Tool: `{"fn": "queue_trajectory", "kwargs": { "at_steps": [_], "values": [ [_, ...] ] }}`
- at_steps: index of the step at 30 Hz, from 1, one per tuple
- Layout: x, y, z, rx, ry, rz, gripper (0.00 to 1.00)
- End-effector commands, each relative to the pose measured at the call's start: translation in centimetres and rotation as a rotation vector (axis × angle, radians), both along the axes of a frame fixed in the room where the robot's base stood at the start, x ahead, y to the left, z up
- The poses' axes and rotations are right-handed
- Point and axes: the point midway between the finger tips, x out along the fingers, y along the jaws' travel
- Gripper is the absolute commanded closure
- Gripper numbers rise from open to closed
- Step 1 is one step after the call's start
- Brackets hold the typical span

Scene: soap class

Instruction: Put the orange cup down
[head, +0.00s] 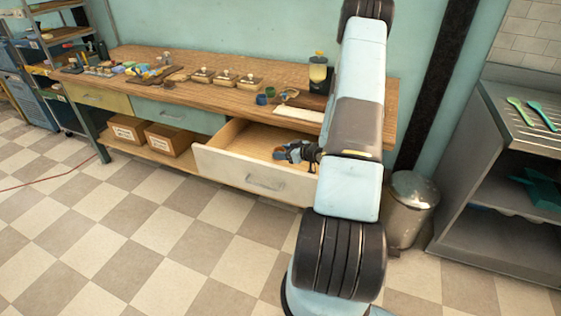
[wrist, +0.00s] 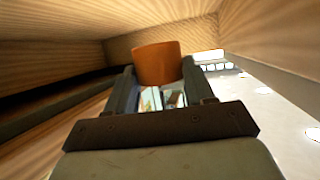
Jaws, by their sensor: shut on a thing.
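The orange cup (wrist: 158,62) is between the two fingers of my gripper (wrist: 159,74) in the wrist view, and the fingers are shut on it. In the head view my gripper (head: 290,151) is at the right part of the pulled-out drawer (head: 240,172), just behind its pale front. I cannot make out the cup there. Wooden surfaces surround the cup in the wrist view. I cannot tell whether its base touches anything.
The wooden workbench (head: 215,88) above the drawer carries several lidded boxes, a blue cup (head: 261,99) and a dispenser with yellow contents (head: 318,72). Cardboard boxes (head: 170,139) stand on the lower shelf. A metal bin (head: 411,205) stands to the right. The checkered floor in front is clear.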

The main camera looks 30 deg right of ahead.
Motion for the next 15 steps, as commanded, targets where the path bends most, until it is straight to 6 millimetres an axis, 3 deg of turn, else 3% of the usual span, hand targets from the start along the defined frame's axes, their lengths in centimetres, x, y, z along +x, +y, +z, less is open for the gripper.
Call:
{"fn": "queue_trajectory", "kwargs": {
  "at_steps": [12,15],
  "values": [
    [0.0,0.1,-4.0,0.002,0.001,0.000,0.76],
    [0.0,0.0,-4.2,0.001,-0.001,0.001,0.76]
  ]
}}
